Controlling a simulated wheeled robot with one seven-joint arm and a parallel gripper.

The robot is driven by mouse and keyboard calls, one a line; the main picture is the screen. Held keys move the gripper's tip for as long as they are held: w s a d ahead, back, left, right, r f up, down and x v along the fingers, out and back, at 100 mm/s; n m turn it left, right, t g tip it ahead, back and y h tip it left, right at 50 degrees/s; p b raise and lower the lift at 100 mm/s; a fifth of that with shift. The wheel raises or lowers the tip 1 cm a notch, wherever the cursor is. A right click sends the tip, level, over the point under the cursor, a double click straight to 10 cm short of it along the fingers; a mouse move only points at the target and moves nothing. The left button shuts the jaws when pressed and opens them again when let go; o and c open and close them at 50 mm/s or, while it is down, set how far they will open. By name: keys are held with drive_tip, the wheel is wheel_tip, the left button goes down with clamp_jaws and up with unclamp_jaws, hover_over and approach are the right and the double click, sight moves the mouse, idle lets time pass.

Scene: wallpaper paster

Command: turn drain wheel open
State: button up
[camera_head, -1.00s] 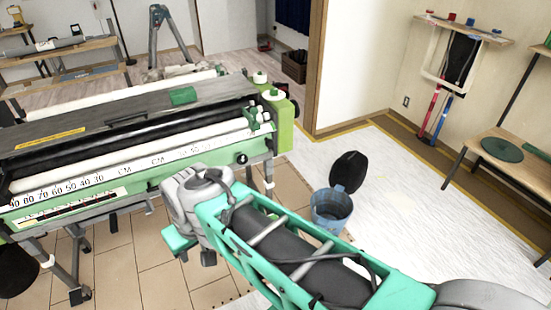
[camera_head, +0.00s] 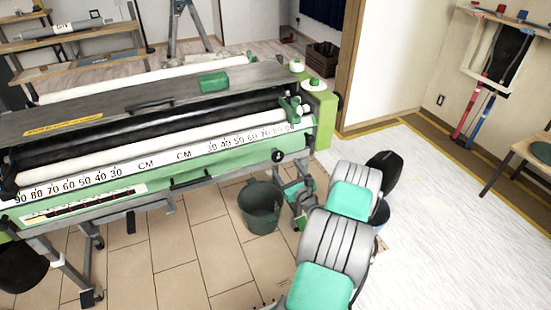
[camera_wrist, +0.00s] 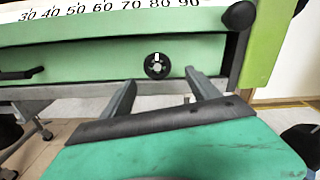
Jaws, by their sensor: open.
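The drain wheel is a small round black knob (camera_head: 278,156) on the right end of the machine's green front panel (camera_head: 225,162). In the wrist view the wheel (camera_wrist: 157,66) faces me, with a pale upright mark at its centre. My gripper (camera_wrist: 162,80) is open and empty. Its two grey fingers point toward the panel, one to the lower left and one to the lower right of the wheel, apart from it. In the head view my arm reaches up at the lower right, and its links hide part of the floor.
A dark green bucket (camera_head: 260,206) stands on the floor below the wheel. A blue bucket (camera_head: 382,214) and a black round object (camera_head: 386,168) are partly behind my arm. A black knob (camera_wrist: 239,15) is above right of the wheel. Open floor lies at right.

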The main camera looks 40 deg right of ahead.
sight(279, 158)
drive_tip(key=x, duration=0.7)
drive_tip(key=shift+w+a+r, duration=0.1)
drive_tip(key=shift+a, duration=0.05)
drive_tip(key=c, duration=1.4)
